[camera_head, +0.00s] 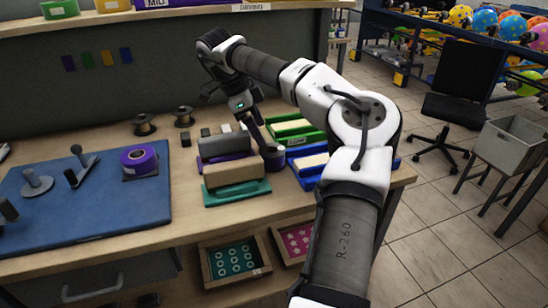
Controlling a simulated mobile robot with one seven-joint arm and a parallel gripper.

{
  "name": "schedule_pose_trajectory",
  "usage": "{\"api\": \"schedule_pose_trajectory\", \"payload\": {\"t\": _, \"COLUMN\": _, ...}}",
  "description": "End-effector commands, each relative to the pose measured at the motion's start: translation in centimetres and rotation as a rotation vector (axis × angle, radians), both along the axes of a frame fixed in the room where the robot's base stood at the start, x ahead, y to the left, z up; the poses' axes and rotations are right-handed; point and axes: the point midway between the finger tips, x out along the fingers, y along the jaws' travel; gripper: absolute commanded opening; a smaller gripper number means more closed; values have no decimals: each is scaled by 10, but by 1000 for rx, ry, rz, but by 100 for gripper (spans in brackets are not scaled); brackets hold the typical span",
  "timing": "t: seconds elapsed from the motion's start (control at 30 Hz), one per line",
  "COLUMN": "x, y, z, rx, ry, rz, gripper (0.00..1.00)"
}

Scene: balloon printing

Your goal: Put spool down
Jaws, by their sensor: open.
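My gripper (264,140) points down over the back right of the workbench, and its jaws are open. A dark, purplish spool-like cylinder (274,160) stands just below its fingertips, to the right of a wooden block on a teal base. I cannot tell whether the fingers touch it. A purple roll (139,161) lies on the blue mat (110,215) at the left. Two small dark spools, one on the left (144,125) and one on the right (183,117), stand behind the mat.
The wooden block on a teal base (236,181) is in front of a purple one (223,146). Green (291,128) and blue (306,168) trays lie to the right. Stamps (37,183) stand on the mat. A shelf (150,18) runs above.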

Motion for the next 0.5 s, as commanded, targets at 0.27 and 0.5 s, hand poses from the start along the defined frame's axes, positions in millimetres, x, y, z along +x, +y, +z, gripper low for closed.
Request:
{"api": "schedule_pose_trajectory", "payload": {"t": 0.27, "x": 1, "y": -16, "z": -37, "rx": 1, "ry": 1, "rz": 0, "gripper": 74}}
{"api": "schedule_pose_trajectory", "payload": {"t": 0.5, "x": 2, "y": -21, "z": -51, "rx": 1, "ry": 4, "rz": 1, "gripper": 74}}
